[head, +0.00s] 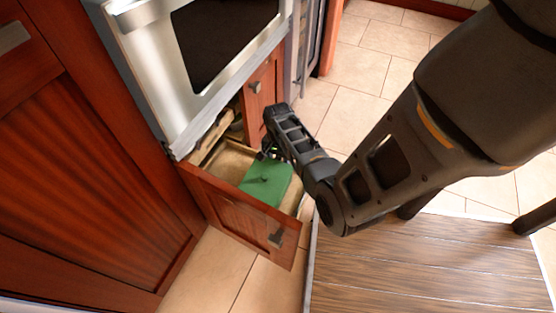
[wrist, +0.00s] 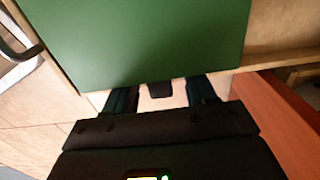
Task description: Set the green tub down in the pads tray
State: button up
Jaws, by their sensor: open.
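The green tub (head: 267,183) lies in the open wooden drawer (head: 232,158) below the microwave, near the drawer's front. In the wrist view the green tub (wrist: 145,40) shows as a broad flat green surface filling the upper middle. My gripper (head: 268,152) is at the drawer, just behind the tub. In the wrist view my gripper (wrist: 160,95) has its two fingers apart at the tub's near edge, with nothing seen held between them. I cannot make out a separate pads tray; the drawer's floor is partly hidden by the tub and my arm.
The steel-framed microwave (head: 200,60) stands above the drawer. A red-brown cabinet (head: 85,150) is at the left, and a small cabinet door (head: 262,92) is behind the drawer. Tiled floor (head: 345,75) is open at the back.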

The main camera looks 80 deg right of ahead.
notch_tip(320, 180, up, 11)
jog(key=p, duration=0.5)
jog(key=shift+s, duration=0.1)
dwell(0.3)
